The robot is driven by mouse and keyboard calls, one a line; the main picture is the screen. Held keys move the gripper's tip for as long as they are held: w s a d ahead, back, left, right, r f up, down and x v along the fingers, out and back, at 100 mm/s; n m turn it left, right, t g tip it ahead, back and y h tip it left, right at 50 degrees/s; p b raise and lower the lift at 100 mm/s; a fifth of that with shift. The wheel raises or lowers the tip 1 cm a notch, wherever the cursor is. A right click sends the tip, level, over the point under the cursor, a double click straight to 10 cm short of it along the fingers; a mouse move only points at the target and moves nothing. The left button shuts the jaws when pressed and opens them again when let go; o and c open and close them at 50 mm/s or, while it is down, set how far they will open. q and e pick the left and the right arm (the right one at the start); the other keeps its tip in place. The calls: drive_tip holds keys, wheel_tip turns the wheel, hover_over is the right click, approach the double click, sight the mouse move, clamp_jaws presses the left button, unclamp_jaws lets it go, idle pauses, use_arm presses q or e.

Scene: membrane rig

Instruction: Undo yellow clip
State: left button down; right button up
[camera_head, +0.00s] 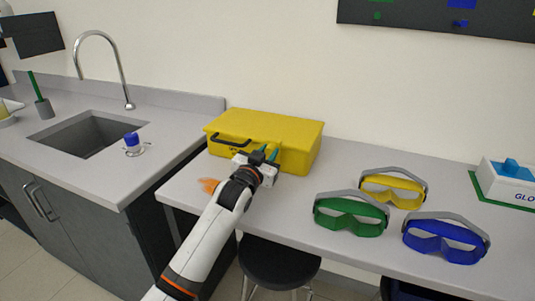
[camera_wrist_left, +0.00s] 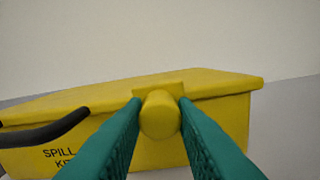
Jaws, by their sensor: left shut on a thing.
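A yellow spill kit box (camera_head: 290,130) with a black handle stands on the bench against the wall, its lid down. In the left wrist view the box (camera_wrist_left: 225,130) fills the middle, and the yellow clip (camera_wrist_left: 160,114) shows as a rounded knob below a small plate at the lid's front edge. My left gripper (camera_head: 265,152) is at the box's front, and its green fingers (camera_wrist_left: 160,108) are shut on the clip, one on each side. The fingers hide the clip in the head view. My right gripper is not in view.
Yellow goggles (camera_head: 393,190), green goggles (camera_head: 350,214) and blue goggles (camera_head: 445,238) lie on the bench to the right. An orange patch (camera_head: 208,186) lies left of my arm. A sink (camera_head: 88,133) is at the left, and a dark stool (camera_head: 278,262) stands below the bench.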

use_arm(q)
drive_tip(key=shift+s+f+t+b, duration=0.3)
drive_tip(key=shift+f+b, duration=0.2)
drive_tip(key=shift+b, duration=0.4)
drive_tip(key=shift+s+a+r+t+b, duration=0.1)
drive_tip(key=shift+t+b, duration=0.2)
drive_tip(key=shift+b, duration=0.05)
drive_tip(key=shift+r, duration=0.1)
drive_tip(key=c, duration=1.2)
unclamp_jaws()
drive_tip(key=shift+o, duration=0.2)
drive_tip(key=v, duration=1.1)
drive_tip(key=shift+s+a, duration=0.25)
drive_tip(key=shift+s, duration=0.15)
